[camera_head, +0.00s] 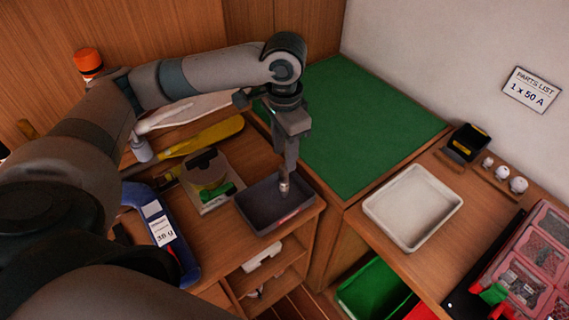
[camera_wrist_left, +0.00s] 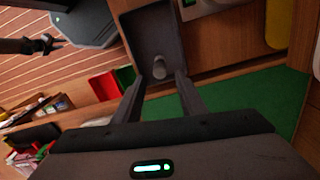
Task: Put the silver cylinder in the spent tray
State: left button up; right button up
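My left gripper (camera_head: 285,178) points down over a dark grey tray (camera_head: 246,208) with a red label on its front; the label is too small to read. The silver cylinder (camera_head: 284,187) shows at its fingertips, over the tray. In the left wrist view the two fingers (camera_wrist_left: 160,78) are apart, and the cylinder (camera_wrist_left: 159,67) is between the tips with a gap on each side. The dark tray (camera_wrist_left: 155,22) lies behind it. I cannot tell whether the cylinder touches the tray floor. What seems to be my right gripper (camera_wrist_left: 43,43) shows small at upper left; its fingers are unclear.
A blue tool (camera_head: 181,248) with a white label and a grey-white holder (camera_head: 214,190) with a green item stand left of the tray. A green mat (camera_head: 355,120) lies behind. A white tray (camera_head: 410,238) stands empty at right. A green bin (camera_head: 372,290) is below.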

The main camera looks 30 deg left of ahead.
pick_arm(q)
notch_tip(320, 180, up, 6)
jog(key=b, duration=0.1)
jog(key=shift+r, duration=0.2)
dwell(0.5)
